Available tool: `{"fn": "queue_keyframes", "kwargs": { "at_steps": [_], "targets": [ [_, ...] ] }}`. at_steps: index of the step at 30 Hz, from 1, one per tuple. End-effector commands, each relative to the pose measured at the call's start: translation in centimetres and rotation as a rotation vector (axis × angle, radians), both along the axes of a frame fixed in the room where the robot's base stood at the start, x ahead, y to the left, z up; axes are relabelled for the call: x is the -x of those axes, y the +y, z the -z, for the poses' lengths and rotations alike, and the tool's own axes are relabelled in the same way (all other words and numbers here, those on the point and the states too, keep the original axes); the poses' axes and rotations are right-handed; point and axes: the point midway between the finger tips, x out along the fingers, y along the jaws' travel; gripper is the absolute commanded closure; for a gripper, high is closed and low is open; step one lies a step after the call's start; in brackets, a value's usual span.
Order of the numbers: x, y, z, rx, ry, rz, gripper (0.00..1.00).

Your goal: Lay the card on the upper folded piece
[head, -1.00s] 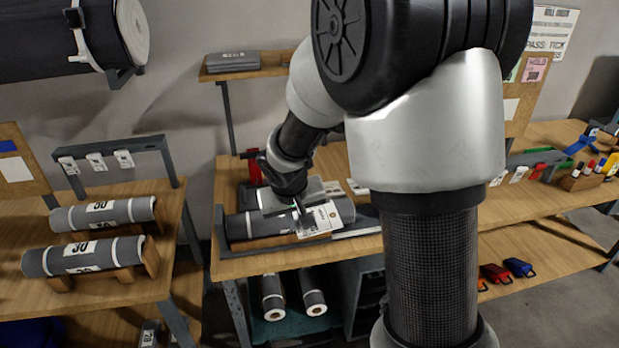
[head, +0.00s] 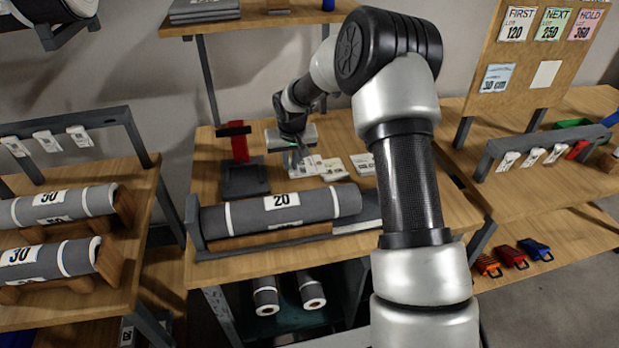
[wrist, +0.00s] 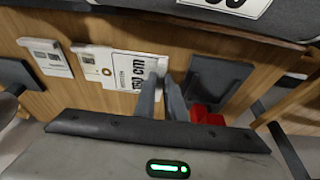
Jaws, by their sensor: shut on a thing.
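My gripper (head: 297,158) is over the back of the middle bench, behind the grey roll. In the wrist view its fingers (wrist: 166,96) are shut on a white printed card (wrist: 125,68) marked in cm. In the head view this card (head: 306,166) shows partly below the gripper. Folded grey pieces lie stacked on the shelf at the top of the head view; the upper folded piece (head: 204,5) is at the picture's top edge and is cut off there.
A grey roll (head: 285,207) marked 20 lies on a rest along the bench front. Other white cards (head: 363,164) lie on the bench. A dark stand with a red part (head: 239,145) is left of my gripper. The wooden shelf (head: 250,20) overhangs the bench's back.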

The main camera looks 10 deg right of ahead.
Motion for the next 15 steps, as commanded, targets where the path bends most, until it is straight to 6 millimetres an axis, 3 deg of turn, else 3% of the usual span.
{"fn": "queue_keyframes", "kwargs": {
  "at_steps": [3,15],
  "targets": [
    [0.1,0.1,2.6,-0.001,0.004,-0.001,1.0],
    [0.1,0.0,6.9,0.0,0.003,-0.001,1.0]
  ]
}}
